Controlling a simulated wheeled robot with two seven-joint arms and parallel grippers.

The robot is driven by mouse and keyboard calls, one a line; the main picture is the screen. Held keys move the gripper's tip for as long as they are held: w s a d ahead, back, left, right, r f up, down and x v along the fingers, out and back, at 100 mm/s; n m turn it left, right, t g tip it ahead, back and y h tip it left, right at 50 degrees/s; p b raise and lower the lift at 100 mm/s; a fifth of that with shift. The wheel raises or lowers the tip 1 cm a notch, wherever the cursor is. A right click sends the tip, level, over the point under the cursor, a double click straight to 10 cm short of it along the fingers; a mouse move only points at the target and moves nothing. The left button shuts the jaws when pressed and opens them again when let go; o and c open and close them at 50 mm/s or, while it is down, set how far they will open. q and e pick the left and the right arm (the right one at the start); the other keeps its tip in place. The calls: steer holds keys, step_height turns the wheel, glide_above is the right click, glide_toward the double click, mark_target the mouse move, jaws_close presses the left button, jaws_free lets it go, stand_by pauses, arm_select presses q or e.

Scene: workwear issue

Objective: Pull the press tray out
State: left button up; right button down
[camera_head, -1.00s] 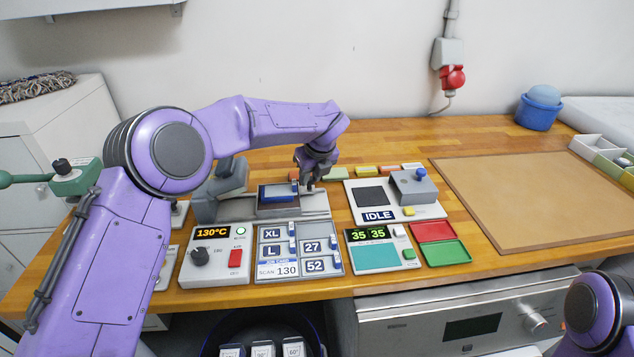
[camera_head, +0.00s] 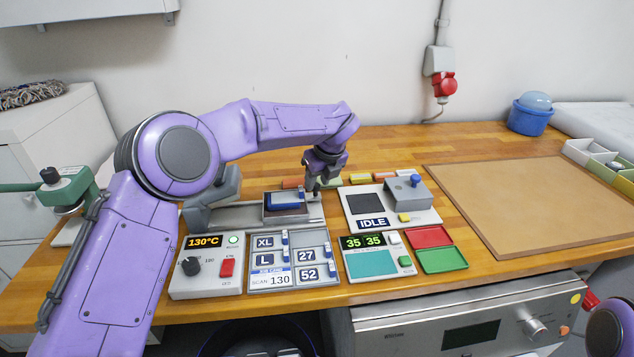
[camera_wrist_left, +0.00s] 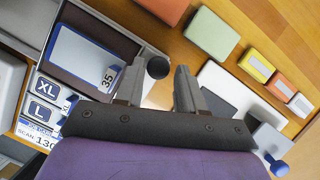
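The press tray (camera_head: 287,214) is a dark grey tray on the press's grey rail, right of the press head. It holds a blue-edged patch (camera_head: 284,198), marked 35 in the left wrist view (camera_wrist_left: 85,62). My left gripper (camera_head: 316,190) is at the tray's right side, pointing down. In the left wrist view its two fingers (camera_wrist_left: 159,75) are spread, with a round black knob (camera_wrist_left: 158,67) at the tray's edge between them. Gaps show on both sides of the knob. My right gripper is out of view; only part of that arm shows at bottom right.
The press (camera_head: 213,193) stands left of the tray. A white unit reading IDLE (camera_head: 428,215) sits close to the right. A control box (camera_head: 206,284) and a card panel (camera_head: 262,289) lie in front. Several coloured blocks (camera_head: 361,178) lie behind. A brown mat (camera_head: 540,190) fills the right.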

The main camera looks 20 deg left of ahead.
arm_select(q)
steer(key=b+v, duration=0.1)
steer(key=v, duration=0.8)
steer(key=shift+r, duration=0.1)
